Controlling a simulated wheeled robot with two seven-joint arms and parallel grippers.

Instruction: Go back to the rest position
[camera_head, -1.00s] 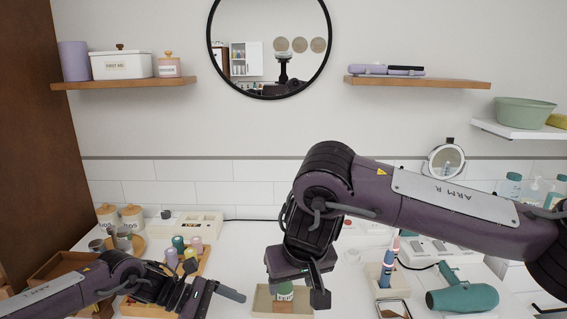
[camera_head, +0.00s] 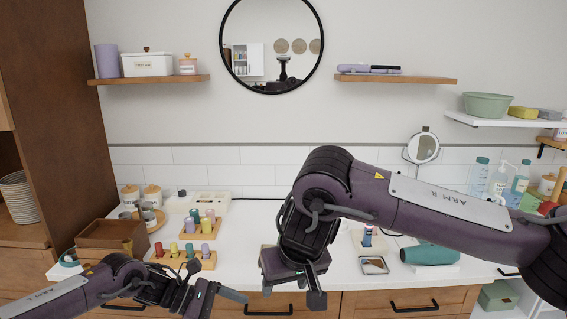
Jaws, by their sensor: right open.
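My right arm comes in from the right, with its elbow bent at the middle of the view. Its gripper (camera_head: 297,290) hangs down, open, with nothing seen between its fingers, in front of the counter's front edge and drawers. My left arm comes in low from the left. Its gripper (camera_head: 218,296) points right at the bottom of the view, below the counter edge. How its fingers stand cannot be made out, and no held object shows.
The white counter (camera_head: 335,275) holds wooden racks with coloured bottles (camera_head: 184,260), a brown wooden box (camera_head: 108,238), a teal hair dryer (camera_head: 430,254) and a small tray (camera_head: 374,265). Wooden drawers (camera_head: 405,301) lie below its front edge. A round mirror (camera_head: 275,45) hangs above.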

